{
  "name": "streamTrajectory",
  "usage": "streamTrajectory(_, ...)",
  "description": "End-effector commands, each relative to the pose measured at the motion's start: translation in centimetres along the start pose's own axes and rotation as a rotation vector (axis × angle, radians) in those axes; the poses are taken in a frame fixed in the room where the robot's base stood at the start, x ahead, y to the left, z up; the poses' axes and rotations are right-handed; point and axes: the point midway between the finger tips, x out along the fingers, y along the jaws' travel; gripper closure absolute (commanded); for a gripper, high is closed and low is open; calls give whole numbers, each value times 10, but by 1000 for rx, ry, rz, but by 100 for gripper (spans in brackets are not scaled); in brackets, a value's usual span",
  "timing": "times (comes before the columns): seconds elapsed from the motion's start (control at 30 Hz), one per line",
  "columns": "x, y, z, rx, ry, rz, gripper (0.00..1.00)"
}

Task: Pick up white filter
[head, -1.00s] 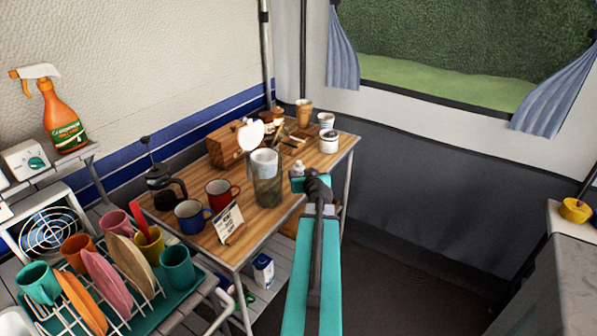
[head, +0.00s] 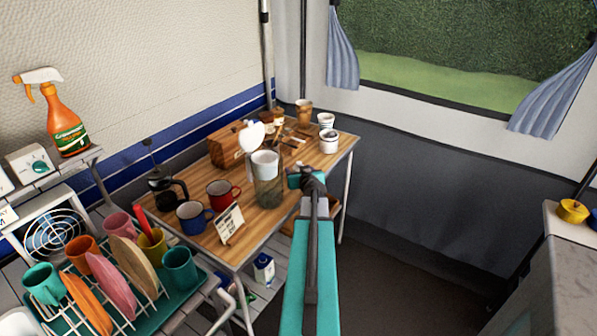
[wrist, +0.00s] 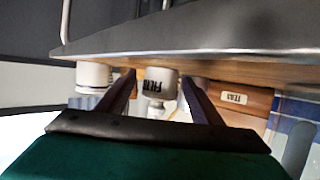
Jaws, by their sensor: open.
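In the wrist view, which looks upside down, a white container with lettering beginning "FILT" (wrist: 160,80) shows between the two dark fingers of my gripper (wrist: 158,84). A pale piece shows at its mouth. The fingers are apart with no contact visible, and the distance is hard to judge. In the head view, my gripper (head: 305,180) is at the table's right side, right of a clear vessel with a white top (head: 265,162). A white heart-shaped piece (head: 251,137) shows behind that vessel. I cannot tell whether it is the filter. The fingertips are unclear there.
A wooden box (head: 226,145) stands at the back of the table. A white jar (head: 329,142) stands at the right. Blue (head: 192,216) and red (head: 222,193) mugs, a sign (head: 230,224) and a French press (head: 164,186) fill the left. Floor to the right is clear.

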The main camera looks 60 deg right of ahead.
Motion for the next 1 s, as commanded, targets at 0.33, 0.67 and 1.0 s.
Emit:
streamTrajectory(0.33,0,0,0,0,0,0,40)
streamTrajectory(0.67,0,0,0,-1,0,-1,81)
streamTrajectory(1.0,-1,-1,-2,-1,0,-1,85)
